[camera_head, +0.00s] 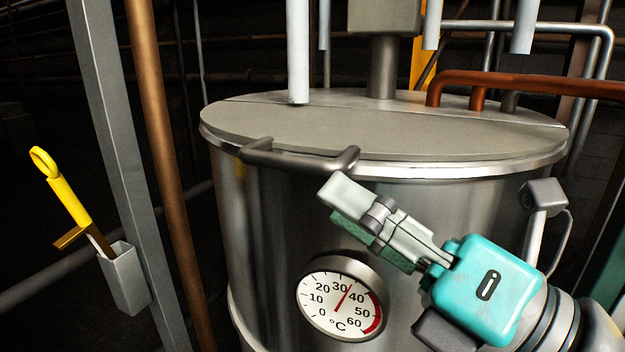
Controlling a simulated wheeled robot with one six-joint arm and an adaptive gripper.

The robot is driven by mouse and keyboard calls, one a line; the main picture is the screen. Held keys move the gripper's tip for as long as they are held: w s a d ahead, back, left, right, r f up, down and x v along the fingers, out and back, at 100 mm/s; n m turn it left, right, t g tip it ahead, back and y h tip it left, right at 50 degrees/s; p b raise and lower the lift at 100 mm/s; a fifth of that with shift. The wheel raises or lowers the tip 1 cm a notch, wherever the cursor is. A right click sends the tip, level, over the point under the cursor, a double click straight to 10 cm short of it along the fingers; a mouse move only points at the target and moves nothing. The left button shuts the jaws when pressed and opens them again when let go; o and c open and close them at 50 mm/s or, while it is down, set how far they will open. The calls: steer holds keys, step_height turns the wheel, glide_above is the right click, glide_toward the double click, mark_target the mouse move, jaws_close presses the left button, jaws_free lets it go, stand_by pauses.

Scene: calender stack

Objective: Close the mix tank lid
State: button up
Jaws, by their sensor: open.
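The mix tank (265,230) is a large steel cylinder in the middle of the head view. Its lid (300,125) is the grey front part of the top and lies flat, level with the rear part; no gap shows along its front edge. A dark bar handle (300,160) sticks out from the lid's front edge. My gripper (337,206) is open and empty, in front of the tank wall, just below the right end of the handle. It looks apart from the handle, though the depth between them is hard to tell.
A round temperature dial (341,300) sits on the tank front below my gripper. A grey post (110,140) and a brown pipe (160,150) stand left. A yellow-handled tool (65,195) rests in a grey holder (125,280). Orange pipes (530,82) cross behind the lid.

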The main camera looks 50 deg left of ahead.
steer(key=shift+v, duration=2.05)
